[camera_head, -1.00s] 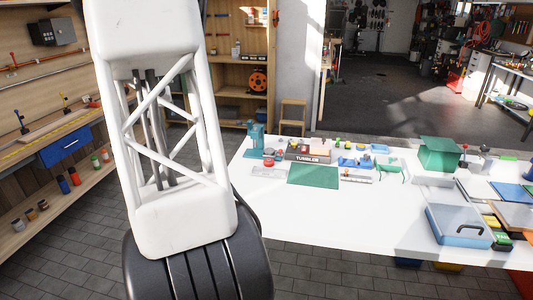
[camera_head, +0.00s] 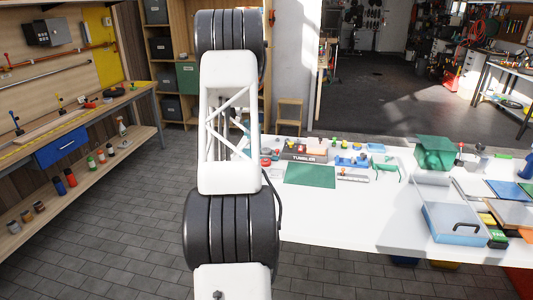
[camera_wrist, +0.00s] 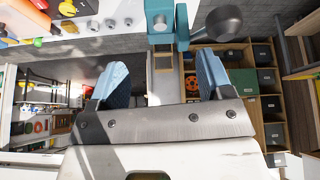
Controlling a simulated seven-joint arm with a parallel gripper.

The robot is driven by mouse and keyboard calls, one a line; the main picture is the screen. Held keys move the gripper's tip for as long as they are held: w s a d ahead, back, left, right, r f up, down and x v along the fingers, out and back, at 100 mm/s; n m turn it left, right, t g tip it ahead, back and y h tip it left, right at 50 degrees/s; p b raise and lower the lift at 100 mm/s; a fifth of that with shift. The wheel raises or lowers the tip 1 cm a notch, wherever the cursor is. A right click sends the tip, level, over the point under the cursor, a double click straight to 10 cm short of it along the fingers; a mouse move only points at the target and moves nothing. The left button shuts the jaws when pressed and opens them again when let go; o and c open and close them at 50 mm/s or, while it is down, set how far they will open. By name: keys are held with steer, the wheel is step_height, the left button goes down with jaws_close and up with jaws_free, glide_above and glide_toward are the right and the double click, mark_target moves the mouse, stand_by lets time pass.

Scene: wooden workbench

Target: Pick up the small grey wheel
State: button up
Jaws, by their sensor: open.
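My gripper (camera_wrist: 160,75) shows in the wrist view with its two blue fingers spread wide apart. Nothing is between them. In the head view my arm stands upright left of the table and the gripper cannot be made out. I cannot pick out the small grey wheel for sure in either view. Several small greyish round pieces (camera_wrist: 110,23) lie on the white surface at the top of the wrist view, too small to identify. They are beyond the fingers and not touched by them.
The white table (camera_head: 350,225) bears a green mat (camera_head: 310,174), a TUMBLER box (camera_head: 303,154), a green box (camera_head: 435,151) and a blue case (camera_head: 458,224). A teal tool (camera_wrist: 160,22) with a dark grey round end (camera_wrist: 223,21) is ahead of the fingers. The table's front middle is clear.

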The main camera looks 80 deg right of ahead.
steer(key=s+d+f, duration=0.2)
steer(key=s+d, duration=0.1)
steer(key=s, duration=0.1)
steer(key=m+y, duration=0.1)
glide_toward(267, 149)
steer(key=shift+w+d+r, duration=0.15)
steer(key=shift+d+r, duration=0.05)
steer(key=shift+d, duration=0.15)
steer(key=shift+a+f, duration=0.15)
steer(key=shift+f, duration=0.25)
steer(key=shift+w+f, duration=0.1)
steer(key=shift+x, duration=1.25)
steer(key=shift+f, duration=0.1)
steer(key=shift+x, duration=2.5)
steer(key=shift+a, duration=0.1)
